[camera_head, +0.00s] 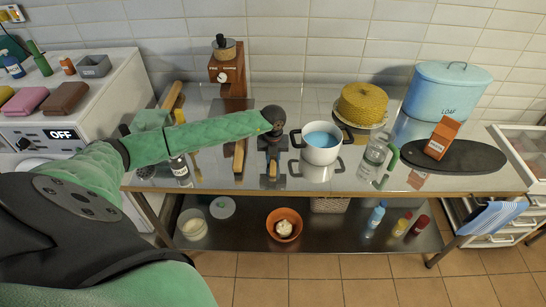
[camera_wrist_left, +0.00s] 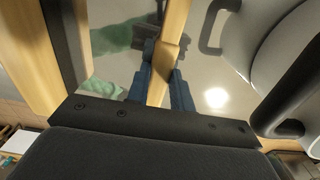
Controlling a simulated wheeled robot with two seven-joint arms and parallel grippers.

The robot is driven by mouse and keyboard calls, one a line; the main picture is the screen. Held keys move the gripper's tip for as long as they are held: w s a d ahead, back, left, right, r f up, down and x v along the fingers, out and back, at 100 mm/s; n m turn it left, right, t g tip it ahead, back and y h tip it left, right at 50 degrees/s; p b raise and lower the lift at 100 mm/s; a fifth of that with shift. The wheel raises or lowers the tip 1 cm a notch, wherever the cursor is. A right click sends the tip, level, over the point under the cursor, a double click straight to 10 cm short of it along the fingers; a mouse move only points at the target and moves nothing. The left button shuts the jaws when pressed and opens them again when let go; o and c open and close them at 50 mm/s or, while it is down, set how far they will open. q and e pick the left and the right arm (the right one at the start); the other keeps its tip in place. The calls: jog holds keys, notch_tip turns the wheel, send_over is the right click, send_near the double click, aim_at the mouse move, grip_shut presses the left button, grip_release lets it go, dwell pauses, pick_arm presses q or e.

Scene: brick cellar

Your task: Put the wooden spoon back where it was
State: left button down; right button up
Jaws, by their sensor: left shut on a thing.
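The wooden spoon (camera_wrist_left: 170,50) is between the two dark blue fingers of my left gripper (camera_wrist_left: 160,88) in the left wrist view. The fingers are shut on its pale handle. In the head view my left gripper (camera_head: 272,160) points down over the steel table, just left of the white pot. A small tan bit (camera_head: 272,169) shows at its fingertips. Most of the spoon is hidden there by the gripper and wrist. I cannot tell whether the spoon touches the table. My right gripper is not in view.
The white pot (camera_head: 321,156) with blue inside stands close right of the gripper. A wooden grinder (camera_head: 228,76) stands behind.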

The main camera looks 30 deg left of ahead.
pick_arm(q)
jog(key=shift+f, duration=0.1)
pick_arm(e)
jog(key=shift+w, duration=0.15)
pick_arm(q)
jog(key=c, duration=1.2)
grip_release()
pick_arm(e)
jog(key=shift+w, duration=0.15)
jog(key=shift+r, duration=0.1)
pick_arm(q)
jog(key=shift+r, duration=0.2)
jog(key=shift+r+b, duration=0.2)
jog(key=shift+b, duration=0.1)
notch_tip(320, 180, up, 3)
jog(key=shift+f+b, duration=0.15)
jog(key=shift+b, duration=0.5)
notch_tip(320, 180, up, 9)
jog(key=b, duration=0.3)
jog(key=shift+f, duration=0.15)
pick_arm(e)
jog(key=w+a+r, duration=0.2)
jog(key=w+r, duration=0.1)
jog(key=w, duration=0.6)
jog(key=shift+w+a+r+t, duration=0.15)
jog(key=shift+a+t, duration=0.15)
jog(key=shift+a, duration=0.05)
